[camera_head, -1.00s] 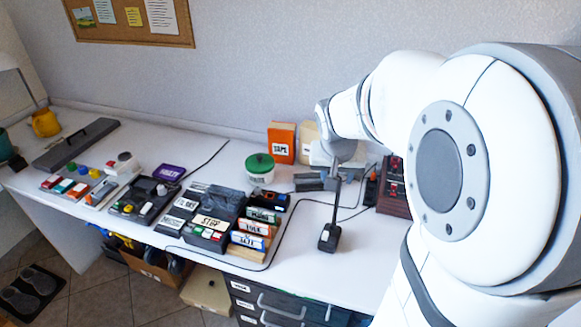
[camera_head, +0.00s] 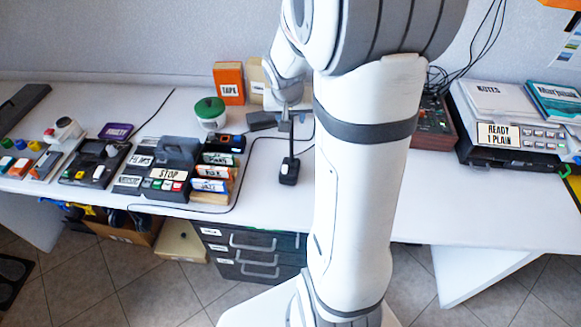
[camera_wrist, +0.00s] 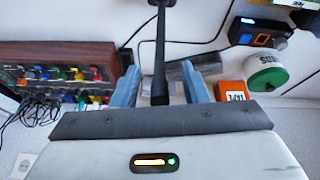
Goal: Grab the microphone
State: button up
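The black microphone stands upright on the white desk, with its block base (camera_head: 289,172) near the front and a thin stem rising from it. In the wrist view, its dark stem (camera_wrist: 160,45) runs down between the two blue fingers of my gripper (camera_wrist: 158,88). The fingers are apart, with a gap visible on each side of the stem. In the head view my gripper (camera_head: 268,121) is at the upper part of the stem, and its fingers are small there. My arm covers the area just right of the microphone.
An orange TAPE box (camera_head: 229,83) and a white tub with a green lid (camera_head: 210,112) stand behind left. Labelled cartridges (camera_head: 215,172) and a STOP device (camera_head: 166,175) are to the left. A red-sided mixer (camera_head: 432,122) is to the right. A black cable crosses the desk.

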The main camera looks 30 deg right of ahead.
grip_shut()
jog(key=shift+r, duration=0.1)
dwell(0.6)
